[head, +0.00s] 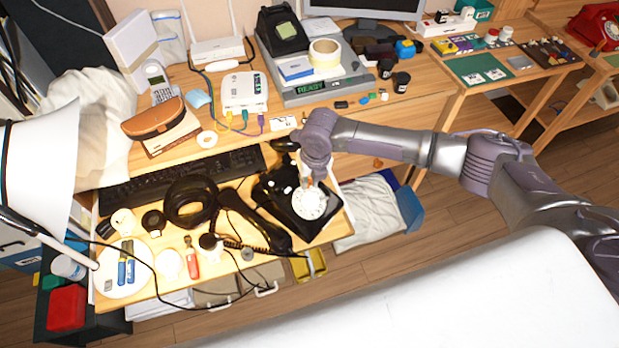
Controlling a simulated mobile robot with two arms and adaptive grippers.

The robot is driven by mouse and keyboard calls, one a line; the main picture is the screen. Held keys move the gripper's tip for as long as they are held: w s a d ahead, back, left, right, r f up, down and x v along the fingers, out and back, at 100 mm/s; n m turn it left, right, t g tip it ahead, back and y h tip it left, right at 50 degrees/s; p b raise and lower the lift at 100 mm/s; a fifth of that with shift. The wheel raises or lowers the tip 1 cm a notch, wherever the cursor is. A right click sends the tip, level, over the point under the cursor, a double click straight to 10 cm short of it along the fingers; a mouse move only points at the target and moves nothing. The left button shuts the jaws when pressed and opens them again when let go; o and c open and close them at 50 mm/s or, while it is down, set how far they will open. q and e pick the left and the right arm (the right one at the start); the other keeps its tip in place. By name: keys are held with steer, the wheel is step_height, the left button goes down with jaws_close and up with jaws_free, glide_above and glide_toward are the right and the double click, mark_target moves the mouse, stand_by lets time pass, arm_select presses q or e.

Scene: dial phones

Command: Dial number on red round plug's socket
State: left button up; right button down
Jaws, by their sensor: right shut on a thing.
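A black rotary phone (276,190) with a white round dial (311,204) stands near the right end of the wooden desk. Its black handset (258,218) lies off the cradle, to the left, with a coiled cord. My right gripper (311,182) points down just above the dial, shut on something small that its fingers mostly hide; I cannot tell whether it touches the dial. A white router (243,92) on the desk has several coloured cables at its front. I cannot make out a red round plug or its number. My left gripper is not in view.
A red phone (598,24) stands on the far right table. A brown case (152,118) and a grey device reading "READY" (318,88) stand further back. A white surface fills the lower foreground.

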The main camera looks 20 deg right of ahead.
steer(key=shift+w+a+f, duration=0.15)
steer(key=shift+f, duration=0.25)
stand_by(0.3)
steer(key=shift+d+f, duration=0.2)
steer(key=shift+d, duration=0.45)
stand_by(0.3)
steer(key=shift+s+d+f, duration=0.2)
steer(key=shift+s+d, duration=0.1)
steer(key=shift+d, duration=0.25)
steer(key=shift+s, duration=0.1)
steer(key=shift+s+d+f+p, duration=0.25)
steer(key=shift+s+d+p, duration=0.1)
steer(key=shift+p, duration=0.1)
